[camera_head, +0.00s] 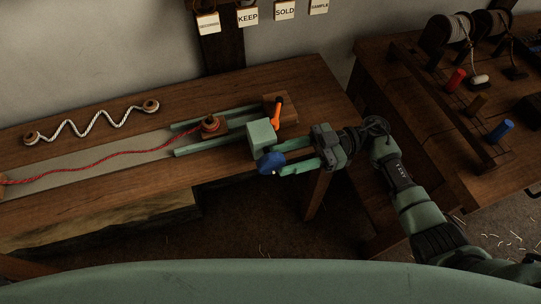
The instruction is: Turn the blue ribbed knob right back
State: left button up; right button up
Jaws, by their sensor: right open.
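The blue knob (271,162) sits at the near front edge of the wooden bench, below a pale green block (262,133). Its ribs are too small to make out. My right gripper (279,155) comes in from the right with its fingers at the knob and the block. The jaws are open, one finger close to the knob's right side; I cannot tell whether it touches. The left gripper is not in view.
An orange lever (278,110) stands on a wood block just behind the green block. A red rope (97,162) runs along the bench to a brown spool (211,126) between green rails. A white zigzag cord (92,122) lies farther back. A second table (475,140) stands right.

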aim_at(269, 163)
jog(key=shift+p+x, duration=0.35)
jog(key=shift+x, duration=1.55)
jog(key=shift+w, duration=0.1)
grip_shut()
jog(key=shift+r+p, duration=0.15)
jog(key=shift+p, duration=0.3)
jog(key=t+h+p, duration=0.1)
jog(key=h+p, duration=0.2)
jog(key=p, duration=0.3)
jog(key=t+h+p, duration=0.1)
jog(key=h+p, duration=0.2)
jog(key=p, duration=0.4)
jog(key=shift+a+r, duration=0.1)
jog(key=shift+a, duration=0.1)
jog(key=shift+f+h+p, duration=0.25)
jog(key=shift+h+p, duration=0.15)
jog(key=shift+p, duration=0.3)
